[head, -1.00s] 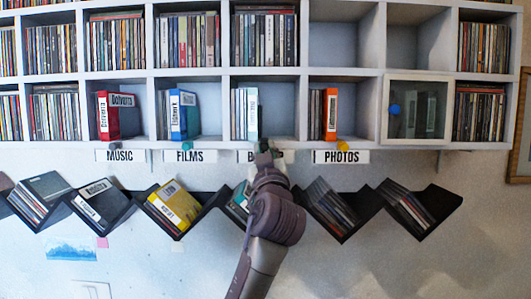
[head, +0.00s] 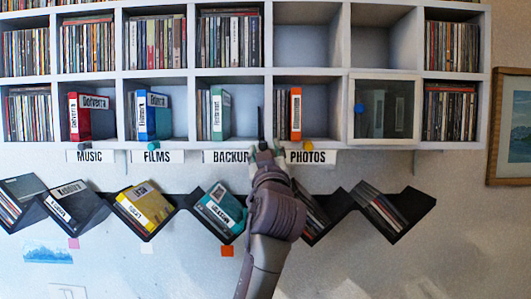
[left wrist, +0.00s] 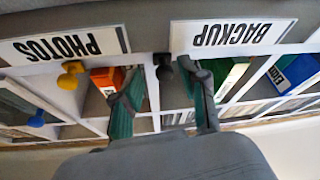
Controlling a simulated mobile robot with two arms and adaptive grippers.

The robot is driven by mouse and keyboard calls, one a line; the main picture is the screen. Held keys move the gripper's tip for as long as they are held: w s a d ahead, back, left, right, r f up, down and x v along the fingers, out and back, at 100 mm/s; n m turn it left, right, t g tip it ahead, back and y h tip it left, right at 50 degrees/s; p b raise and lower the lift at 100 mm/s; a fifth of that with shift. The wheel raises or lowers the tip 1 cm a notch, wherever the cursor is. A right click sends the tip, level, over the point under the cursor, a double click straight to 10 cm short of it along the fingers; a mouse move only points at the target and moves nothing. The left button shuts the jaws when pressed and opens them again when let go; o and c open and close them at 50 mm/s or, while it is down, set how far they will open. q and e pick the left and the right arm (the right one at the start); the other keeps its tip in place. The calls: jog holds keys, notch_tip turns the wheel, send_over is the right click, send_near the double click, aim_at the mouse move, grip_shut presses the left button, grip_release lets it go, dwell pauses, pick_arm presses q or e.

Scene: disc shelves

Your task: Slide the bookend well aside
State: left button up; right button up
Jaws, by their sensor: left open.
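The bookend appears as a thin dark upright edge (head: 260,123) at the right end of the BACKUP compartment, by the divider. Its black knob (left wrist: 163,70) shows in the left wrist view at the shelf front. My left gripper (head: 266,149) is at the shelf's lower edge in front of that divider. In the left wrist view its two fingers (left wrist: 162,98) stand apart, one on each side of the knob; contact is unclear. A green case (head: 220,115) stands at the left of the BACKUP compartment, with clear room between it and the bookend. My right gripper is out of view.
The PHOTOS compartment, right of the divider, holds an orange case (head: 295,114) and a yellow knob (head: 307,146). The BACKUP label (head: 226,157) and PHOTOS label (head: 308,157) hang below the shelf. A zigzag rack (head: 185,203) with cases is lower down.

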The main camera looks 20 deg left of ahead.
pick_arm(q)
jog(key=shift+a, duration=0.1)
jog(key=v, duration=1.2)
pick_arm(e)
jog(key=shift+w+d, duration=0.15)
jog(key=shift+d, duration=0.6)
